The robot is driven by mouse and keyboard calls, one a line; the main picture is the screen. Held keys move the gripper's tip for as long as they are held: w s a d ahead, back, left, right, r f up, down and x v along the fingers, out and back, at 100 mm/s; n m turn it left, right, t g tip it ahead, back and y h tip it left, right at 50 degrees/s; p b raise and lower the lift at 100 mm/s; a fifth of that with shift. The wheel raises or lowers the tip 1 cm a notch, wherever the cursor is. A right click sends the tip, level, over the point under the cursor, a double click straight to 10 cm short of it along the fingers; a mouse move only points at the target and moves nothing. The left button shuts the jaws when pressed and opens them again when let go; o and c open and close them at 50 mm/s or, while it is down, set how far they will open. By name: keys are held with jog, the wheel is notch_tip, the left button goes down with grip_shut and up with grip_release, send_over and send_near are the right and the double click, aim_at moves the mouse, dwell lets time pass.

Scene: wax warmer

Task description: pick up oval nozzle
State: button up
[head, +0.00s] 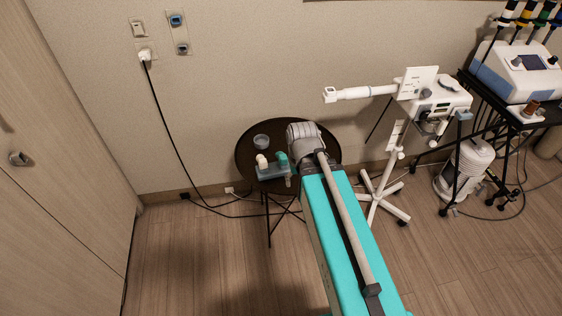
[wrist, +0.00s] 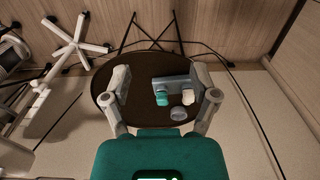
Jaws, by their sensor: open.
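A small grey holder (head: 268,175) stands on the dark round table (head: 244,165). A cream-white piece (head: 262,161) and a teal piece (head: 282,159) sit at it, side by side. In the wrist view the holder (wrist: 178,80), the teal piece (wrist: 161,98) and the white piece (wrist: 188,97) show from above. I cannot tell which one is the oval nozzle. My gripper (wrist: 162,74) is open and empty above the table, its fingers framing the holder and both pieces in the wrist view. In the head view my arm mostly hides the gripper.
A clear cup (head: 261,141) stands behind the holder, near the table's wall side; it also shows in the wrist view (wrist: 178,114). A white device on a wheeled stand (head: 370,200) is right of the table. A black cable (head: 168,130) hangs along the wall at left.

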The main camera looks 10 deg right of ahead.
jog(key=n+b, duration=0.1)
jog(key=b, duration=0.4)
send_over(283, 155)
notch_tip(283, 155, down, 5)
jog(key=shift+s+a+f, duration=0.1)
jog(key=shift+s+f, duration=0.05)
jog(key=shift+s, duration=0.2)
jog(key=shift+f, duration=0.1)
notch_tip(283, 155, down, 8)
jog(key=b, duration=0.8)
jog(key=shift+f+b, duration=0.25)
jog(key=shift+b, duration=0.15)
jog(key=f+b, duration=0.3)
jog(key=shift+w+f, duration=0.2)
jog(key=shift+w, duration=0.15)
jog(key=shift+f+b, duration=0.9)
jog(key=shift+b, duration=0.2)
